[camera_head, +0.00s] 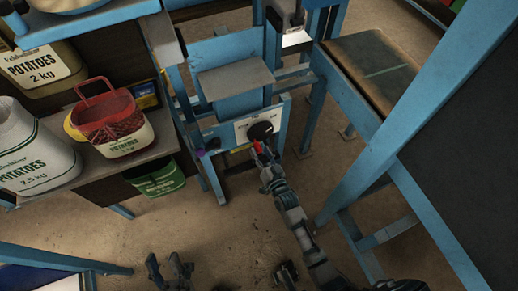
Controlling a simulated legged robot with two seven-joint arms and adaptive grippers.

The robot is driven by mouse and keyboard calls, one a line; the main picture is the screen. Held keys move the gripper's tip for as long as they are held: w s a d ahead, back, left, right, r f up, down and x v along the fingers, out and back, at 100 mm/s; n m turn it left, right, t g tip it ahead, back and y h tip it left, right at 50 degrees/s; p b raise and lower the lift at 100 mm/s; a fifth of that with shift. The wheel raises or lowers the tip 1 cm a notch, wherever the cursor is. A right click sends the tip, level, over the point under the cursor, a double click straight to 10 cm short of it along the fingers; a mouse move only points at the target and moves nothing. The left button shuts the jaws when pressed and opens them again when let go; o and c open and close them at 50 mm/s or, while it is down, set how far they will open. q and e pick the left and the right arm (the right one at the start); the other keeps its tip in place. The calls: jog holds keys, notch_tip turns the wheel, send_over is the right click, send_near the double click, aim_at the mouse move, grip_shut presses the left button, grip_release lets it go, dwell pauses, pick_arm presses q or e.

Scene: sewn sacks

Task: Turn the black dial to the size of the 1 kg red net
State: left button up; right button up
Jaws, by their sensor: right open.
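The black dial (261,131) sits on a white plate on the front of a blue machine. Its pointer and the plate's markings are too small to read. The red net (105,112) with a handle and a pale potato label stands on the shelf at the left; its weight print is barely legible. My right gripper (259,148) is open, just below the dial, with a red part at its tip; I cannot tell whether it touches the dial. My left gripper (167,265) is low in the picture, its fingers apart and empty, far from the dial.
A white 2.5 kg sack (35,150), a 2 kg sack (42,68) and a green sack (157,178) are at the left. The floor between is clear.

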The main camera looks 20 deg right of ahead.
jog(key=s, duration=1)
jog(key=shift+d, duration=0.45)
jog(key=shift+f, duration=0.1)
